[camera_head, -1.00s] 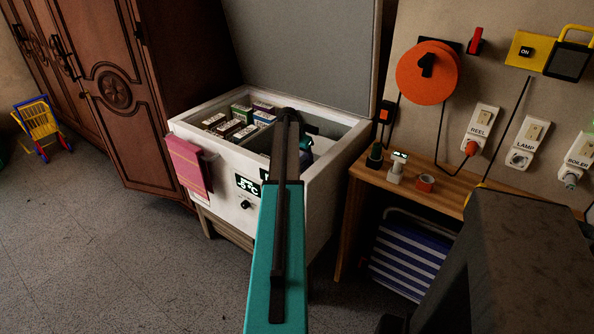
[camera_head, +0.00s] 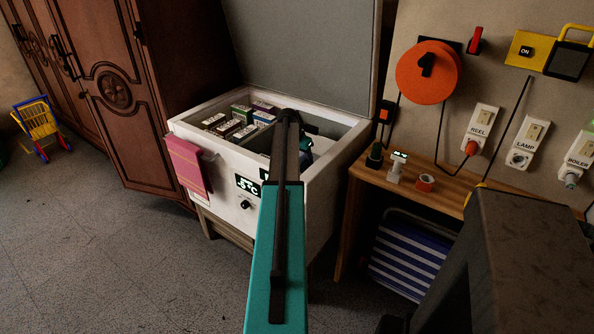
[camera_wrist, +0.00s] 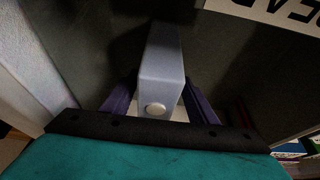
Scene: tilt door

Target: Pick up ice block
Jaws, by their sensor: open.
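A pale blue-grey block (camera_wrist: 162,62) with a round white spot on its near face lies in the wrist view; it looks like the ice block. My gripper (camera_wrist: 160,104) has its two dark purple fingers apart, one on each side of the block's near end. I cannot tell whether they touch it. In the head view my arm reaches into the open white chest freezer (camera_head: 327,190), and my gripper (camera_head: 304,150) is partly hidden behind the arm. The block cannot be made out in the head view.
Several small cartons (camera_head: 238,120) stand in the freezer's left part. Its grey lid (camera_head: 310,50) is raised. A wooden shelf (camera_head: 440,190) with small items stands at the right, and a brown wardrobe (camera_head: 110,90) at the left.

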